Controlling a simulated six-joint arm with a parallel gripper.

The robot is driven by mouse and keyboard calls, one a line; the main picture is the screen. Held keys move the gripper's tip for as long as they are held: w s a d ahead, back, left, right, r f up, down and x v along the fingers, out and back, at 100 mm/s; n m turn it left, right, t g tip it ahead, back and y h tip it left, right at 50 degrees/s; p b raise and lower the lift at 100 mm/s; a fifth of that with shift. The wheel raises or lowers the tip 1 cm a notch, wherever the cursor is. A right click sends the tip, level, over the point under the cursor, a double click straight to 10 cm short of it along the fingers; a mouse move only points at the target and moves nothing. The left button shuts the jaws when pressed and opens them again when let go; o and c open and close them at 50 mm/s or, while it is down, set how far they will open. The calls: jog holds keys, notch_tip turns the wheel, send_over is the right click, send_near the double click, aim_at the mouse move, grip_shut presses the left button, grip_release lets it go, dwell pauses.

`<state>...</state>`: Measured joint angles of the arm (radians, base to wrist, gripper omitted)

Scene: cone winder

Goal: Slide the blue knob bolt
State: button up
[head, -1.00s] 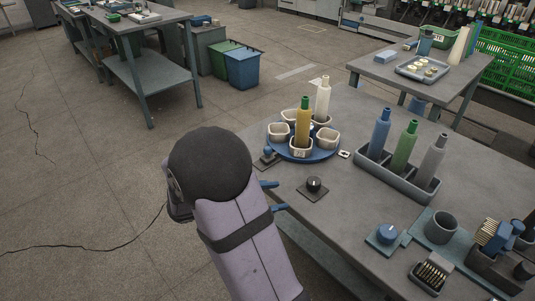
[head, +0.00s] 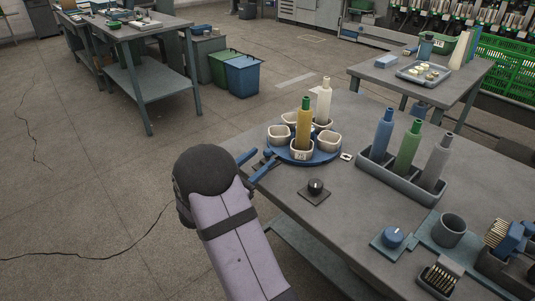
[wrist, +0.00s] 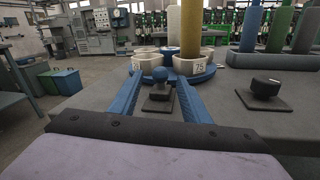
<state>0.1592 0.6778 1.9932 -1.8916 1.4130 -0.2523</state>
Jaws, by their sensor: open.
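The blue knob bolt (wrist: 160,75) has a round blue knob on a small dark base, beside the blue round turntable (wrist: 211,73). In the wrist view it stands between the two blue fingers of my open gripper (wrist: 160,80), apart from both as far as I can see. In the head view my gripper (head: 257,160) reaches in over the table's left edge, and its fingers partly cover the bolt (head: 268,152). Nothing is held. Whether the fingertips reach past the knob is hard to tell.
White cups and a yellow cone (head: 304,124) stand on the turntable. A black dial (head: 315,187) sits in front of it. A grey rack (head: 402,184) holds blue, green and grey cones.

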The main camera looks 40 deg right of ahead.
aim_at(267, 153)
jog(key=shift+w+d, duration=0.25)
jog(key=shift+d, duration=0.9)
jog(key=shift+w+d, duration=0.2)
jog(key=shift+d, duration=0.9)
jog(key=shift+c, duration=0.6)
